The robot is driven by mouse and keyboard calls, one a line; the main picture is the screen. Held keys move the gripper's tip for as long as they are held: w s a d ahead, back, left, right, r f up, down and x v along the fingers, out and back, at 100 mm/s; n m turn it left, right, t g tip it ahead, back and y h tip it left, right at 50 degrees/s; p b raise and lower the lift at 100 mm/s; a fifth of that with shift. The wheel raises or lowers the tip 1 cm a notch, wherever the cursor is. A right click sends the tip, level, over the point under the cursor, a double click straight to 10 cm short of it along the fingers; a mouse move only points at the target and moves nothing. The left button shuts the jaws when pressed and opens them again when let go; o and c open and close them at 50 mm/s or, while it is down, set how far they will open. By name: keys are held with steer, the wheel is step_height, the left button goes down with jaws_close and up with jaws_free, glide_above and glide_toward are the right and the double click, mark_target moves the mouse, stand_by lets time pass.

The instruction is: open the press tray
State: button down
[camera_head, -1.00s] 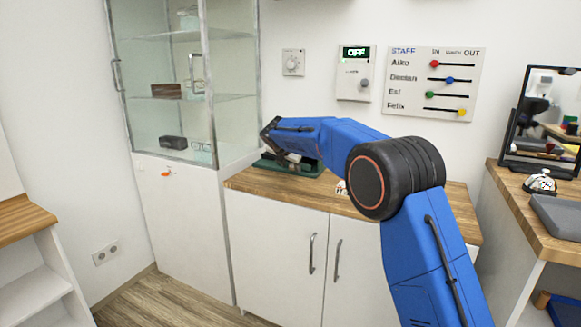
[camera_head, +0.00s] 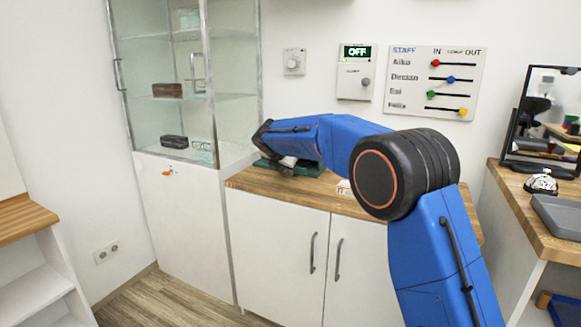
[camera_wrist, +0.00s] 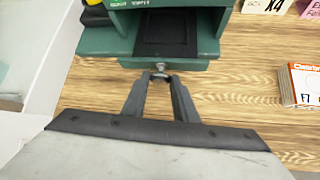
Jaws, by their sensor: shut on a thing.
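The green press (camera_wrist: 93,40) stands on the wooden counter; in the head view (camera_head: 310,170) it is partly hidden behind my arm. Its tray has a green front (camera_wrist: 190,65) with a small metal knob (camera_wrist: 160,66), and a dark recessed surface shows behind that front. My gripper (camera_wrist: 160,77) has its two fingertips closed in around the knob, and it is shut on it. The fingertips are hidden by my wrist in the head view. I cannot tell exactly how far out the tray is.
A small orange and white box (camera_wrist: 301,84) lies right of the press, with cards (camera_wrist: 265,5) behind it. A glass cabinet (camera_head: 235,110) stands left of the counter (camera_head: 240,180). A wall box (camera_head: 355,72) reads OFF. The counter in front of the press is bare wood.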

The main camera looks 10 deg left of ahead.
steer(key=s, duration=0.1)
steer(key=s+a, duration=0.1)
steer(key=s, duration=0.1)
steer(key=s+a, duration=0.1)
steer(key=s, duration=0.1)
steer(key=shift+s, duration=0.25)
steer(key=c, duration=1.4)
jaws_free()
steer(key=v, duration=1.7)
steer(key=shift+s+r, duration=0.15)
